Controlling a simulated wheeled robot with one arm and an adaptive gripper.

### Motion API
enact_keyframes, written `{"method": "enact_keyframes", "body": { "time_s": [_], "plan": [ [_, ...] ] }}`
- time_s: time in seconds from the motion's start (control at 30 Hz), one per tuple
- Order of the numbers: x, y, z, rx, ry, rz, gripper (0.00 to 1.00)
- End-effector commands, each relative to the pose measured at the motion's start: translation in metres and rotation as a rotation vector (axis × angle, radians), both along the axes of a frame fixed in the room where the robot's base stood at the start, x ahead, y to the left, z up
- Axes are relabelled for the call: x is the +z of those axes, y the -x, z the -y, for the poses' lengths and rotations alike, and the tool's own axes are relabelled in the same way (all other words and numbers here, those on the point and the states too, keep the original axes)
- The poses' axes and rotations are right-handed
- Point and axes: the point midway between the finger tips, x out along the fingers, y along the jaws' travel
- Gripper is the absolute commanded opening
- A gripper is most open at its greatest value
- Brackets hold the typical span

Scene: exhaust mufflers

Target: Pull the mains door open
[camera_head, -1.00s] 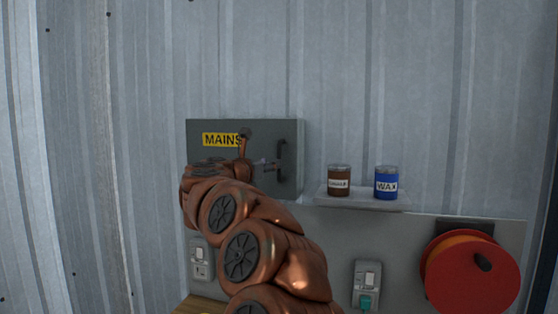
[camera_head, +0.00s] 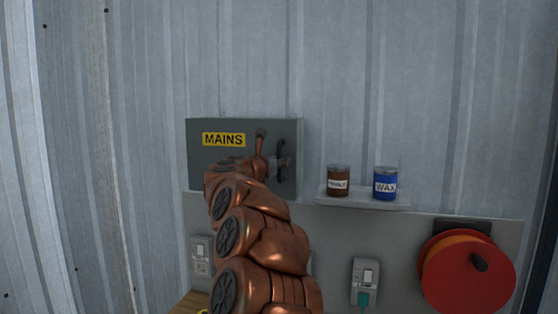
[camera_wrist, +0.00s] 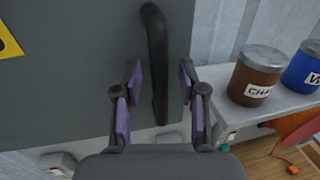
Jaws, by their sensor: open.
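The mains door (camera_head: 210,155) is the grey front of a box on the wall with a yellow MAINS label; it looks shut. Its dark vertical bar handle (camera_head: 281,160) is near the right edge. In the wrist view the door (camera_wrist: 70,80) fills the left, and the handle (camera_wrist: 156,60) runs down between my fingers. My gripper (camera_wrist: 158,82) is open, one finger on each side of the handle, with a gap on both sides. In the head view my gripper (camera_head: 284,163) is small beside the handle, and my arm hides the box's lower middle.
A shelf (camera_head: 330,199) right of the box holds a brown tin (camera_head: 338,181) and a blue WAX tin (camera_head: 386,184). The brown tin (camera_wrist: 256,76) is close to my right finger. Below are sockets (camera_head: 365,283) and a red reel (camera_head: 465,275).

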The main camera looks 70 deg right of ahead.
Motion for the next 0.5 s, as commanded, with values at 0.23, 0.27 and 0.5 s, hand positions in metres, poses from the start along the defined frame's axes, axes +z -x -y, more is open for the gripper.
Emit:
{"method": "enact_keyframes", "body": {
  "time_s": [0.23, 0.27, 0.5],
  "plan": [
    [0.0, 0.0, -0.0003, 0.0, 0.0, 0.0, 0.33],
    [0.0, -0.0001, -0.0003, 0.0, 0.0, 0.0, 0.3],
    [0.0, -0.0001, -0.0004, 0.0, 0.0, 0.0, 0.05]
  ]
}}
